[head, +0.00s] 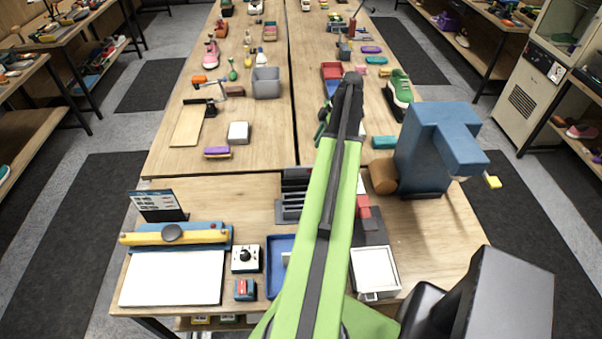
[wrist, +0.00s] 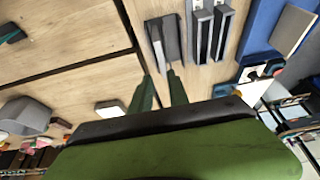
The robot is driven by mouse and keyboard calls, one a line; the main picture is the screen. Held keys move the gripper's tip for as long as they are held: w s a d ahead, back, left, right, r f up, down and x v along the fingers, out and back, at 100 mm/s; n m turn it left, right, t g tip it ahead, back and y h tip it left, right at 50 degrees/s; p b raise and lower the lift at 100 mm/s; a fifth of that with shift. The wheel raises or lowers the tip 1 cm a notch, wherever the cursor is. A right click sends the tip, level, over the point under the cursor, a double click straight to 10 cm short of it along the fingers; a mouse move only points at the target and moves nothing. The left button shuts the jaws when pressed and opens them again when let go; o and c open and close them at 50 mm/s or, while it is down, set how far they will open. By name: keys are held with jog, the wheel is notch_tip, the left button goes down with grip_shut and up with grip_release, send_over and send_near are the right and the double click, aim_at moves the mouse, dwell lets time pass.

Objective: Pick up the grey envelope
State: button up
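A dark grey slotted rack (head: 290,207) stands on the near table, left of my arm, with grey upright pieces in it. In the wrist view, the grey slots (wrist: 208,33) are at the top, beside a darker block with a thin grey flat piece (wrist: 158,48) at its edge. I cannot tell for sure which of these flat grey pieces is the envelope. My gripper (wrist: 160,76) shows two green fingers set apart with nothing between them. It is above the table, with its tips pointing towards the thin grey piece. In the head view my arm mostly hides the gripper.
A blue press-like machine (head: 430,150) stands at the right. A blue tray (head: 279,244), a white framed box (head: 374,270) and a white board (head: 172,279) are in front. A grey bin (head: 266,82) is further back.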

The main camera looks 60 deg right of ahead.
aim_at(301, 166)
jog(key=b+x, duration=0.9)
jog(key=x, duration=0.2)
jog(key=shift+s+f, duration=0.1)
jog(key=shift+f, duration=0.1)
jog(key=shift+f+b, duration=0.1)
jog(key=shift+b, duration=0.2)
jog(key=b+x, duration=0.4)
jog(key=x, duration=0.1)
jog(key=shift+w+a+b, duration=0.3)
jog(key=shift+w+a, duration=0.05)
jog(key=shift+r, duration=0.3)
jog(key=shift+f, duration=0.1)
jog(key=shift+c, duration=0.3)
grip_shut()
